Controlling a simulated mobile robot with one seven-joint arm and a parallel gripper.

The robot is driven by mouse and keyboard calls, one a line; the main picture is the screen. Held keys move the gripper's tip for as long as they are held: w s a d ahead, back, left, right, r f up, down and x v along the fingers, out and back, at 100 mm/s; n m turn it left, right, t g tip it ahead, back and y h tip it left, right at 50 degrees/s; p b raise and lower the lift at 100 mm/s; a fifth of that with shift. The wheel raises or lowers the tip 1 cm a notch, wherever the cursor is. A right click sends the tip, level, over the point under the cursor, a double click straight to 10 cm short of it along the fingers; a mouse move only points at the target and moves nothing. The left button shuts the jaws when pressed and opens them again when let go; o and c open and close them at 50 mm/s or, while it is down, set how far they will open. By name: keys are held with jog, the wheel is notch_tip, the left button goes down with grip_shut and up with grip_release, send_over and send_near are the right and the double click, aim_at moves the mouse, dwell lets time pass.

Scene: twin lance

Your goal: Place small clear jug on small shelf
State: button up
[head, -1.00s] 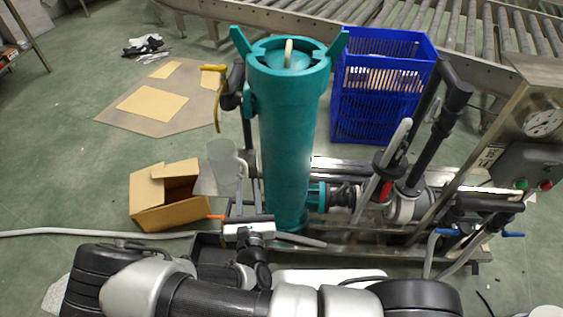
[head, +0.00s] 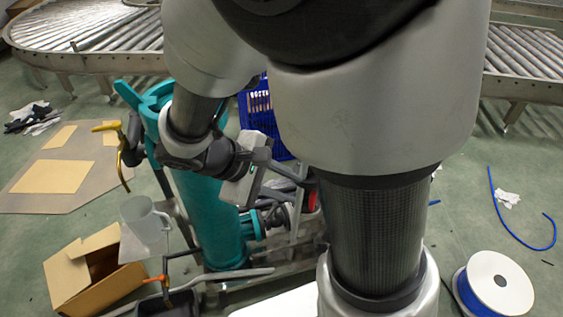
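The small clear jug (head: 143,220) stands upright at the left in the head view, with its handle toward the right. It appears to rest on a small pale plate (head: 158,249), which may be the small shelf; the contact is hard to see. My gripper (head: 236,196) is in front of the teal cylinder, to the right of the jug and apart from it. Its fingers are too unclear to show whether they are open or shut. No held object is visible.
The teal cylinder (head: 209,225) stands behind my arm, with pipes to its right. An open cardboard box (head: 75,275) lies lower left. A yellow handle (head: 121,160) and an orange-handled valve (head: 157,279) are near the jug. A cable spool (head: 497,283) lies lower right. My arm hides much of the middle.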

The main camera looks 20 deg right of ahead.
jog(key=s+a+r+m+t+y, duration=0.1)
jog(key=s+r+m+t+y, duration=0.1)
jog(key=r, duration=0.4)
jog(key=s+a+r+m+t+y, duration=0.2)
jog(key=s+r+m+y, duration=0.2)
jog(key=r+m+y, duration=0.2)
jog(key=shift+s+a+r+t+y, duration=0.3)
jog(key=shift+r+t, duration=0.1)
jog(key=shift+r, duration=0.1)
jog(key=shift+o, duration=0.2)
